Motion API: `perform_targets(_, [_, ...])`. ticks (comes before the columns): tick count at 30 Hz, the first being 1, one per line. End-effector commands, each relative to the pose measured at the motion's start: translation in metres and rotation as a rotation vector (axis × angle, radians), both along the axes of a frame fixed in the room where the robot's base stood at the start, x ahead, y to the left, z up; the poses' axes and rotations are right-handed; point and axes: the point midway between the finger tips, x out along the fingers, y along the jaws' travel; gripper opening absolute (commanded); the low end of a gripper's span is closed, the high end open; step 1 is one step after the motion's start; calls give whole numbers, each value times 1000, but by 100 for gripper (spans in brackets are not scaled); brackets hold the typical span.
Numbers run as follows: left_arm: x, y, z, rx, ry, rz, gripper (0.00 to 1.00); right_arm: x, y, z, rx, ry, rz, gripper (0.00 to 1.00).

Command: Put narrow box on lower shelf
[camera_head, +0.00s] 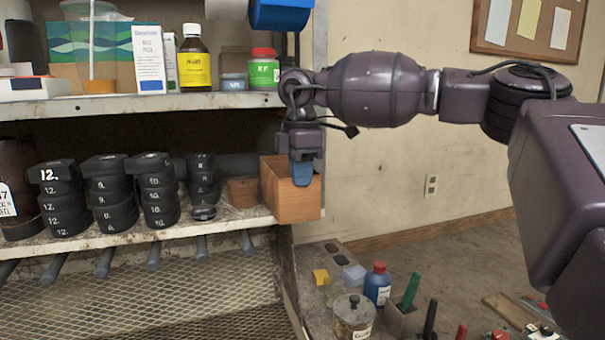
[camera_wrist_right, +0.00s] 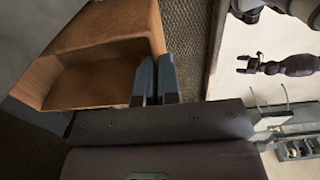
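The narrow box (camera_head: 286,202) is an open-topped, orange-brown wooden box at the right end of the lower shelf (camera_head: 150,236), its front close to the shelf's front edge. I cannot tell whether its base bears fully on the shelf. My right gripper (camera_head: 302,173) comes down from above with its blue fingers at the box's wall. In the right wrist view the box (camera_wrist_right: 100,62) lies beside the fingers (camera_wrist_right: 156,82), which are close together, one on each side of its wall. My left gripper (camera_wrist_right: 247,64) shows small in the right wrist view, its jaws apart.
Stacks of black numbered discs (camera_head: 115,195) and a small brown pot (camera_head: 242,191) stand left of the box. The upper shelf (camera_head: 150,103) holds bottles and cartons above. A jar (camera_head: 352,318) and a blue bottle (camera_head: 377,284) stand lower right.

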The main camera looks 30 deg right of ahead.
Motion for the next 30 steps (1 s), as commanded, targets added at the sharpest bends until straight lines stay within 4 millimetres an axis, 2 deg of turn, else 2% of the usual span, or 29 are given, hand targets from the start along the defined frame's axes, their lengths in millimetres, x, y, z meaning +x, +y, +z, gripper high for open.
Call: perform_targets(30, [-5, 1, 5, -1, 15, 3, 100, 27, -6, 0, 1, -2, -1, 0])
